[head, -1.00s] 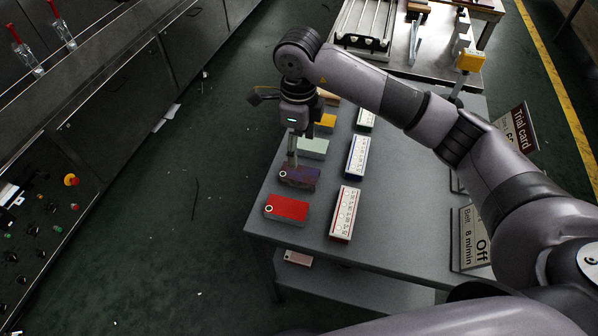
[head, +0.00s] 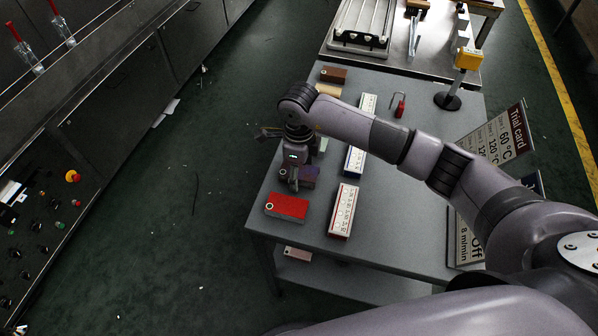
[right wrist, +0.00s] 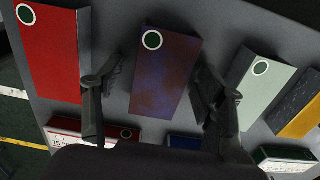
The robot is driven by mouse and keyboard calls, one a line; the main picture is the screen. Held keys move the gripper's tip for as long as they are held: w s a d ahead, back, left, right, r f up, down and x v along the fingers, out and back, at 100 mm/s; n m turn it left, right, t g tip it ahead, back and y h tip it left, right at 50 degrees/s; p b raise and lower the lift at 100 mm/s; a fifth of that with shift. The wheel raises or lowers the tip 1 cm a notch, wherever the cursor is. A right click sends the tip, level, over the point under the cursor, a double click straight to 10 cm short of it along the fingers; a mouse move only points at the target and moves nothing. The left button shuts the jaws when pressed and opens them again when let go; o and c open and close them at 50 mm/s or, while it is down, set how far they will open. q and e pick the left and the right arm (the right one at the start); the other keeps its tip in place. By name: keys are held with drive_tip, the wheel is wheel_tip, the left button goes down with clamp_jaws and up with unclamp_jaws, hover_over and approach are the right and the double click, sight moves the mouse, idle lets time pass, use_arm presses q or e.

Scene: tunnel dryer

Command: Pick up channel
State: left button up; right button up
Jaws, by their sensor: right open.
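My right gripper (head: 294,184) is low over a mottled purple-blue block (head: 311,173) on the grey table (head: 390,220). In the right wrist view the open fingers (right wrist: 160,82) stand on either side of this block (right wrist: 165,75), with gaps at both sides. The block has a white-ringed dark circle at one end. No thing here is plainly marked as the channel; a narrow grey metal piece (head: 414,35) lies on the far bench, and I cannot tell if it is the channel. My left gripper is out of view.
A red block (head: 287,206) and a pale green block (right wrist: 262,85) flank the purple one.

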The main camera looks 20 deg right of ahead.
drive_tip(key=c, duration=1.3)
drive_tip(key=shift+r, duration=0.1)
drive_tip(key=shift+c, duration=0.2)
